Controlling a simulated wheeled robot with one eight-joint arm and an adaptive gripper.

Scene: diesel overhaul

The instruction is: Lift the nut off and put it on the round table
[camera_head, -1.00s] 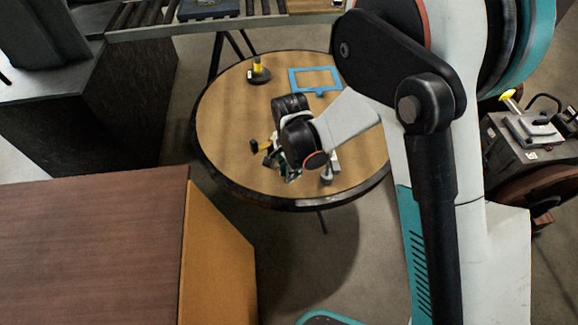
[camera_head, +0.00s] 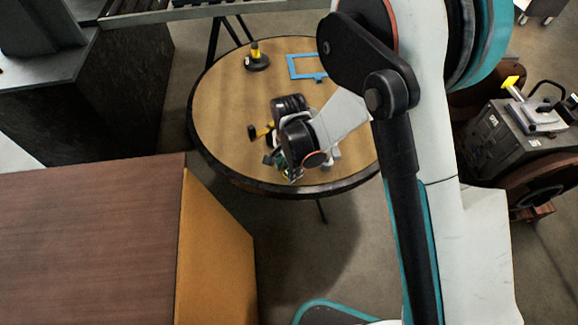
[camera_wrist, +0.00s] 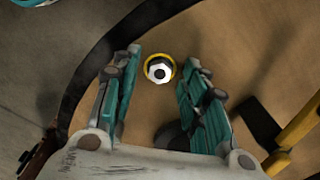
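A light hex nut (camera_wrist: 159,70) with a dark round centre shows in the wrist view. A yellow ring (camera_wrist: 173,66) shows around its edge; I cannot tell whether the nut sits on or inside it. My gripper (camera_wrist: 162,60) is open, with one teal finger on each side of the nut and a visible gap on both sides. In the head view my gripper (camera_head: 288,168) is low over the near part of the round table (camera_head: 225,110), and my wrist hides the nut there.
A black-based stand with a yellow top (camera_head: 256,58) and a blue frame (camera_head: 306,67) are at the table's back. A yellow-and-black item (camera_head: 262,132) lies left of my gripper. A brown-topped box (camera_head: 90,235) stands front left, a machine cart (camera_head: 520,130) right.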

